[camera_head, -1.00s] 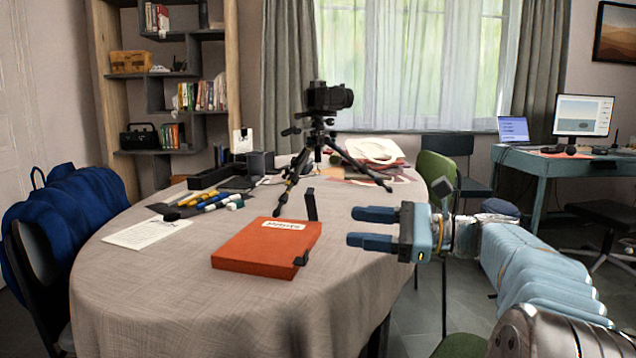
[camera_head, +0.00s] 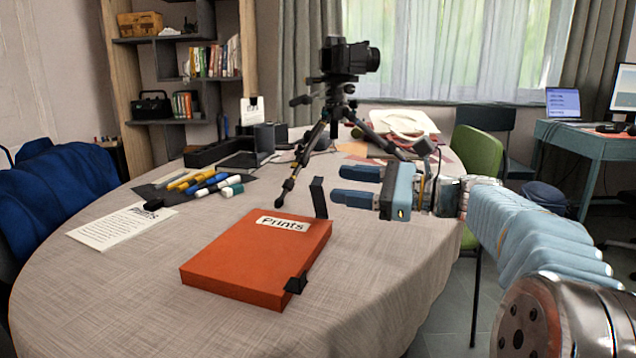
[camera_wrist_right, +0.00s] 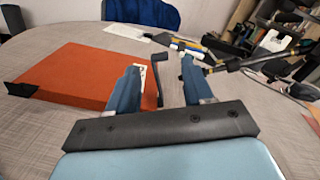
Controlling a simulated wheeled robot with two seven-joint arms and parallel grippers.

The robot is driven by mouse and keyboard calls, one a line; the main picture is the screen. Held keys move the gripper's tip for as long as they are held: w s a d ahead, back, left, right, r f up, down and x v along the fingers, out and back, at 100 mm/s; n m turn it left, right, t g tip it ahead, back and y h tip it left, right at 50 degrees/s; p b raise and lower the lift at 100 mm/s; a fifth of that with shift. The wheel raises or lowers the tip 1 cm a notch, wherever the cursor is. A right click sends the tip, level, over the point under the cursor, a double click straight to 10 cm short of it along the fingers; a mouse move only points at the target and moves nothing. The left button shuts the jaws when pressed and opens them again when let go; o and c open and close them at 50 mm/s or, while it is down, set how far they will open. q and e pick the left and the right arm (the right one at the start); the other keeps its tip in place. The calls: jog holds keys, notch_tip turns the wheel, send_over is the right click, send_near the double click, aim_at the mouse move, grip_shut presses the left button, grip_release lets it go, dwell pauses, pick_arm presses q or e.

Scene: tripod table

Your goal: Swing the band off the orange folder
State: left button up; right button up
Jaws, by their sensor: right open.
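The orange folder (camera_head: 255,255), labelled "Prints", lies flat on the round table. A black band (camera_head: 318,197) stands upright at its far right edge, and a black piece (camera_head: 296,283) sits on its near right corner. My right gripper (camera_head: 342,184) is open and empty, just right of the band's upper part, its blue fingers pointing left. In the right wrist view the band (camera_wrist_right: 157,84) shows between the two fingers (camera_wrist_right: 160,70); whether it touches either one I cannot tell. The folder (camera_wrist_right: 75,78) is at left there. My left gripper is not in view.
A camera on a black tripod (camera_head: 335,95) stands behind the folder, one leg close to the band. Markers (camera_head: 205,182) and a printed sheet (camera_head: 122,225) lie to the left. The tablecloth (camera_head: 390,275) is bare at the front right.

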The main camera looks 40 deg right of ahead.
aim_at(322, 181)
jog(key=x, duration=0.6)
jog(key=shift+w+a, duration=0.1)
jog(key=c, duration=0.7)
